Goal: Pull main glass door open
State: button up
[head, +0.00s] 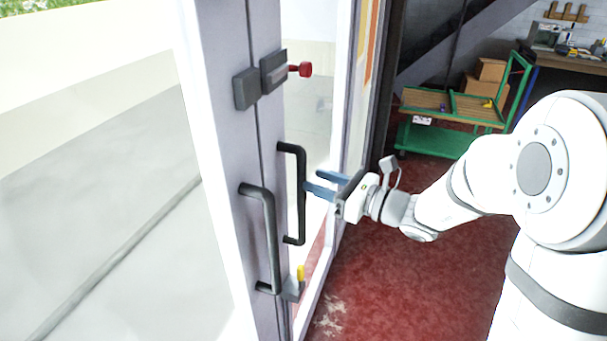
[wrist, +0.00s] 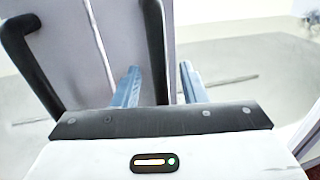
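The main glass door shows two pale-framed leaves meeting at a narrow seam, with a left leaf frame (head: 222,150) and a right leaf frame (head: 268,130). Each leaf has a dark upright bar handle, a left handle (head: 268,235) and a right handle (head: 299,160). My gripper (head: 312,182) is at the right handle, its blue fingers pointing at it. In the wrist view the right handle (wrist: 154,40) runs between the two spread fingers, and the left handle (wrist: 30,65) is further left. The fingers look apart from the bar; contact cannot be told.
A grey lock with a red knob (head: 304,69) sits above the handles, and a yellow-tipped latch (head: 299,274) sits below. A green cart (head: 433,140) with boxes (head: 489,71) stands at the back. A workbench (head: 573,62) is at far right. The red floor (head: 410,285) is clear.

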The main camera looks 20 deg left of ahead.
aim_at(301, 176)
jog(key=x, duration=0.5)
jog(key=shift+p, duration=0.4)
grip_shut()
